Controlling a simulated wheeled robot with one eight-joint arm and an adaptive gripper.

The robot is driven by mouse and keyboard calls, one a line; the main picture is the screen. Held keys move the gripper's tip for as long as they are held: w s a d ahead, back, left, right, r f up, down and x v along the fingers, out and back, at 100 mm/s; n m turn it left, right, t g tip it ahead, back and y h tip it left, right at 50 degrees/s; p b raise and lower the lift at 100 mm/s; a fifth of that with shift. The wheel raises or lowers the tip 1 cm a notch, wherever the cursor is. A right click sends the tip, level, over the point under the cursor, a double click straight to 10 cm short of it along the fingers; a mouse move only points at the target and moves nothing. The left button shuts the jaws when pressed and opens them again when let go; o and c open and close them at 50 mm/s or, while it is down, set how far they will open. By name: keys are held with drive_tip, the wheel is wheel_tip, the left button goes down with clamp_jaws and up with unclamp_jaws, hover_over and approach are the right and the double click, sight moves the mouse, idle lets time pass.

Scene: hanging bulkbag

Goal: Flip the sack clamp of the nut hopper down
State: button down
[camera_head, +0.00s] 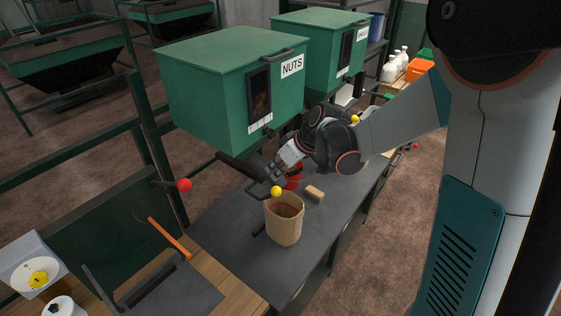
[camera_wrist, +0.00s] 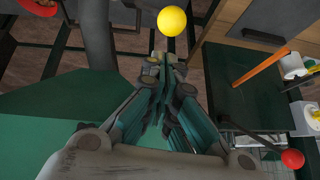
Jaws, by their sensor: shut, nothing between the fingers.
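The green nut hopper (camera_head: 205,85) carries a NUTS label. Below its outlet is a dark clamp bar (camera_head: 256,190) with a yellow ball knob (camera_head: 276,190). The knob also shows in the wrist view (camera_wrist: 172,21), just beyond my fingertips. An open tan paper sack (camera_head: 284,222) stands upright under the knob; whether the clamp touches it I cannot tell. My gripper (camera_head: 270,172) is beside the hopper's underside, a little above the knob. In the wrist view its fingers (camera_wrist: 164,62) are together and empty, apart from the knob.
A red ball knob (camera_head: 185,184) sticks out left of the hopper. A wooden block (camera_head: 314,193) and a red item (camera_head: 293,176) are on the dark bench (camera_head: 225,228) near the sack. A second green hopper (camera_head: 318,30) stands behind. An orange-handled tool (camera_head: 170,238) is at the left.

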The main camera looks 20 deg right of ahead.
sight(278, 187)
drive_tip(key=shift+s+f, duration=0.25)
drive_tip(key=shift+f, duration=0.8)
drive_tip(key=shift+s+d+f+t+y+b, duration=0.15)
drive_tip(key=shift+s+d+f+t+b, duration=0.15)
drive_tip(key=shift+s+f+b, duration=0.3)
drive_tip(key=shift+s+d+f+t+y+b, duration=0.15)
drive_tip(key=shift+s+d+f+t+b, duration=0.2)
drive_tip(key=shift+b, duration=0.45)
drive_tip(key=s+d+f+b, duration=0.2)
drive_tip(key=s+f+b, duration=0.1)
drive_tip(key=f+b, duration=0.4)
drive_tip(key=s+d+f+b, duration=0.2)
drive_tip(key=f+b, duration=0.6)
drive_tip(key=f, duration=0.3)
drive_tip(key=shift+s+d+f, duration=0.2)
drive_tip(key=shift+s+f, duration=0.15)
drive_tip(key=shift+s, duration=0.05)
